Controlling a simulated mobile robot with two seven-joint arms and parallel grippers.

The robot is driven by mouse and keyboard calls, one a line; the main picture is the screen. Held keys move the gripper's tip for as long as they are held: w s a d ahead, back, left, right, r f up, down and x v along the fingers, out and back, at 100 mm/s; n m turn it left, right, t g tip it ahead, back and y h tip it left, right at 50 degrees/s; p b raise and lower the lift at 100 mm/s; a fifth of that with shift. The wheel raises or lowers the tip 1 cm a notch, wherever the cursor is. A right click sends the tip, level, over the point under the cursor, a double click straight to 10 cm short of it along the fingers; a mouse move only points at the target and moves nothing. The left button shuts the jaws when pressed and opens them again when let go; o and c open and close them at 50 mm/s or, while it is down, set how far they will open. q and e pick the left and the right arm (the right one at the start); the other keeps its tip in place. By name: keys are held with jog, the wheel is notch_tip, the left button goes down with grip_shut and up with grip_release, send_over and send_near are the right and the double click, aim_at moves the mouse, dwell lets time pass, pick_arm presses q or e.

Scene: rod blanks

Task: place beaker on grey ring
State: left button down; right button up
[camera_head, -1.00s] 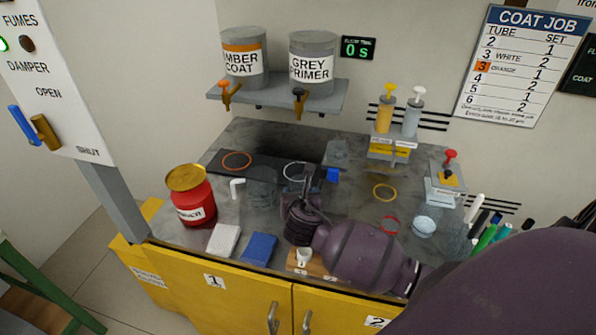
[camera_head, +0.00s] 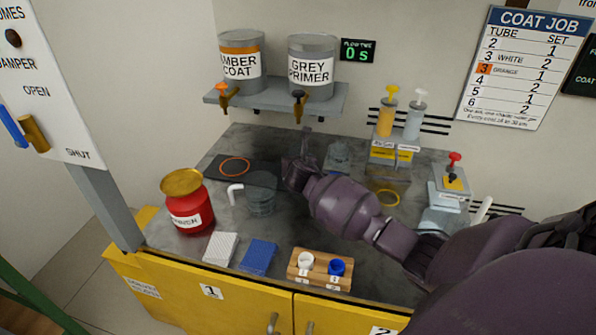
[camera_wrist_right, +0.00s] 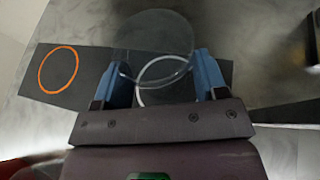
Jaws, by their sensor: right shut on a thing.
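My right gripper (camera_head: 300,165) reaches over the dark mat at the back of the bench. In the wrist view its blue fingers (camera_wrist_right: 158,80) are shut on a clear beaker (camera_wrist_right: 150,28), whose round rim shows between and beyond them. The grey ring (camera_wrist_right: 143,97) lies on the dark mat below, partly seen through the glass. The beaker overlaps the ring in this view but sits off its centre; I cannot tell its height above the mat. My left gripper is not in view.
An orange ring (camera_head: 235,167) lies on the dark mat (camera_head: 213,162). A red jar (camera_head: 187,205) is at left; a wooden holder (camera_head: 320,281) with cups is in front. The tap shelf (camera_head: 330,97) overhangs the back.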

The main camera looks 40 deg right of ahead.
notch_tip(320, 180, down, 4)
jog(key=shift+a+r+b, duration=0.1)
jog(key=shift+r+b, duration=0.1)
jog(key=shift+b, duration=0.3)
jog(key=shift+r, duration=0.15)
jog(key=o, duration=1.2)
jog(key=shift+o, duration=0.2)
